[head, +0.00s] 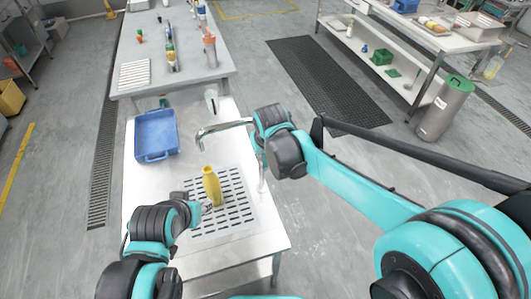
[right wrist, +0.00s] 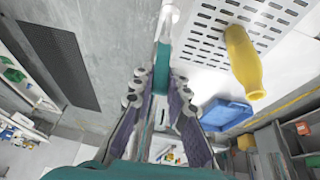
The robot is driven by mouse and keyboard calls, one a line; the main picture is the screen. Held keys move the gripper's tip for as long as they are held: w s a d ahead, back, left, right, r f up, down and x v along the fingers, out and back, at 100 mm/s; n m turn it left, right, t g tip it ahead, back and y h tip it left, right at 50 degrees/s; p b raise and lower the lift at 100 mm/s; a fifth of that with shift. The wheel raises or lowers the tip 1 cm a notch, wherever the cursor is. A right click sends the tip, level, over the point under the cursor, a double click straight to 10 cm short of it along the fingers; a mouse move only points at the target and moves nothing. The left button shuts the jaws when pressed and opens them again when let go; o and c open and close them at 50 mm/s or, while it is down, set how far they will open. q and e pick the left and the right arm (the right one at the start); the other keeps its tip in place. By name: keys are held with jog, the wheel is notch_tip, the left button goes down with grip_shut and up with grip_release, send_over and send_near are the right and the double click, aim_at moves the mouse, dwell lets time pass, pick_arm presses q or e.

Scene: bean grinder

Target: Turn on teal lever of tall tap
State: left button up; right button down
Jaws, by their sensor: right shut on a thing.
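The tall tap (head: 225,127) stands at the right edge of the near white table, its curved spout reaching left. My right gripper (head: 262,147) is at the tap's upper part and hides the lever in the head view. In the right wrist view, the teal lever (right wrist: 161,72) lies between the fingers of my right gripper (right wrist: 158,92), which are shut on it. The pale tap body (right wrist: 168,18) shows beyond it. My left gripper (head: 203,208) is low over the slotted drain plate, beside a yellow bottle (head: 212,187); whether its fingers grip the bottle is unclear.
The slotted drain plate (head: 237,215) lies under the bottle. A blue tray (head: 157,134) sits at the table's left. A farther table (head: 190,55) holds several bottles. A metal bin (head: 443,112) stands right, with a dark floor mat (head: 325,82) between.

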jog(key=shift+s+a+f+t+h, duration=0.1)
jog(key=shift+s+a+t+h, duration=0.05)
jog(key=shift+a+h, duration=0.35)
jog(key=shift+s+a+f+t+h, duration=0.15)
jog(key=shift+a+h, duration=0.1)
jog(key=shift+h, duration=0.35)
jog(key=shift+r, duration=0.1)
jog(key=c, duration=1.5)
grip_release()
jog(key=v, duration=1.2)
jog(key=shift+d, duration=0.1)
